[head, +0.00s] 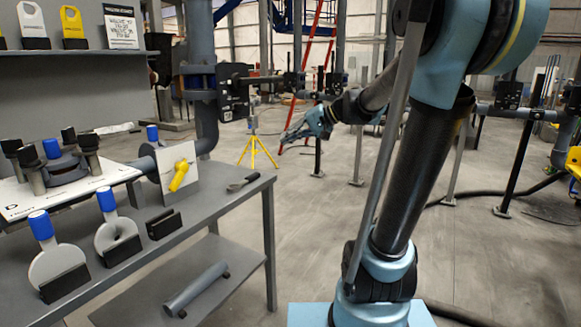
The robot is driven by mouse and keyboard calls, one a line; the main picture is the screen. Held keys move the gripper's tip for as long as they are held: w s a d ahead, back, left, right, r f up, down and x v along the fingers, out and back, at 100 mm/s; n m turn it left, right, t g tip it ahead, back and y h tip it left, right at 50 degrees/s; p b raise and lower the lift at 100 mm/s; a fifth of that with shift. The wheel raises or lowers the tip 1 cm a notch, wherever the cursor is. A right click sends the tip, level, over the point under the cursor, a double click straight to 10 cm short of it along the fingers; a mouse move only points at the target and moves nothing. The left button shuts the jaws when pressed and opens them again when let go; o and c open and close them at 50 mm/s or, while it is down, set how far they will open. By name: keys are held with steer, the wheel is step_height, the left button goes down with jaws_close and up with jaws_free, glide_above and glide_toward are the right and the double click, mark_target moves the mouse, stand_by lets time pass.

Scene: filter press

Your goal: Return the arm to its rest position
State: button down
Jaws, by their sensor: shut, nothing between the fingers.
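My arm rises from its blue base at the right of the head view and bends over at the top right. Its forearm reaches back down to the left, behind the upright link. My gripper (292,134) is at the end of it, in mid-air right of the yellow tripod stand in the picture. It is small in the view; its fingers point left, are shut and hold nothing. No object touches it that I can see.
A grey workbench (228,196) at the left carries blue-capped parts, a white plate with a yellow handle (179,176) and a small tool (243,182). A grey cylinder (196,290) lies on its lower shelf. Pipework and a yellow tripod (257,150) stand behind. Centre floor is open.

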steer(key=s+d+f+h, duration=0.5)
steer(key=s+d+f, duration=0.5)
steer(key=s+f, duration=0.2)
steer(key=s+d+f+g+h, duration=0.1)
steer(key=s+d+f+h, duration=0.5)
steer(key=s+d+f, duration=0.3)
steer(key=s+f, duration=0.3)
steer(key=shift+s+d+f, duration=0.15)
steer(key=shift+d+f, duration=0.2)
steer(key=shift+f, duration=0.05)
steer(key=shift+a, duration=0.15)
